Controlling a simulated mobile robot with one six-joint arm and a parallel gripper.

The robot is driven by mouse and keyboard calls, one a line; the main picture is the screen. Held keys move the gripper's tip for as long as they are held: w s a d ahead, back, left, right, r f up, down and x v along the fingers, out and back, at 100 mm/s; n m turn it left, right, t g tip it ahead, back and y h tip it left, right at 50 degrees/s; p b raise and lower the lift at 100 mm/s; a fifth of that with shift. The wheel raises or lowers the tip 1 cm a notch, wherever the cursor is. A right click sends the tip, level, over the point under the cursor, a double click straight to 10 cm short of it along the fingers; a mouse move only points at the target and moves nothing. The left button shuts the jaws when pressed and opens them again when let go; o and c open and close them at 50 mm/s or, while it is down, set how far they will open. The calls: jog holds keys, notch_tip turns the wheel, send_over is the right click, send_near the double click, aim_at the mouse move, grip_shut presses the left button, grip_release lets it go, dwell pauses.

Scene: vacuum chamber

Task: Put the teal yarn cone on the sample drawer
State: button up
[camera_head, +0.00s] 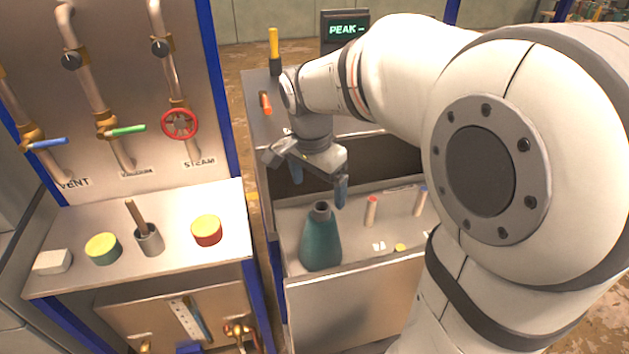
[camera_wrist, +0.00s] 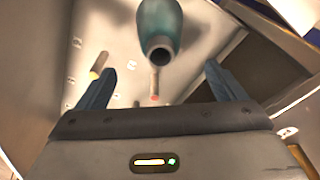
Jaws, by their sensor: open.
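The teal yarn cone (camera_head: 320,244) stands upright, narrow dark-rimmed top upward, in the left part of the pulled-out drawer (camera_head: 362,301). My gripper (camera_head: 319,182) is open and empty above the cone, its two blue fingers pointing down. In the wrist view, the cone (camera_wrist: 160,28) shows at the top centre, its open end facing the camera, beyond the gap between my fingers (camera_wrist: 160,72). I see no contact between the fingers and the cone. The drawer floor (camera_wrist: 105,30) also shows in the wrist view.
At left, a bench (camera_head: 178,262) holds two round tins, a cup and a white block. A yellow-handled tool (camera_head: 274,50) stands behind.

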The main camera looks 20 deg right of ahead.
jog(key=shift+s+r, duration=0.1)
jog(key=shift+r, duration=0.25)
jog(key=shift+s+r, duration=0.15)
jog(key=shift+s, duration=0.15)
jog(key=s+f+n+t+y, duration=0.1)
jog(key=s+f+n+t, duration=0.1)
jog(key=s+n, duration=0.9)
jog(key=shift+s+d+f, duration=0.35)
jog(key=shift+s+d, duration=0.1)
jog(key=shift+s, duration=0.55)
jog(key=shift+r, duration=0.1)
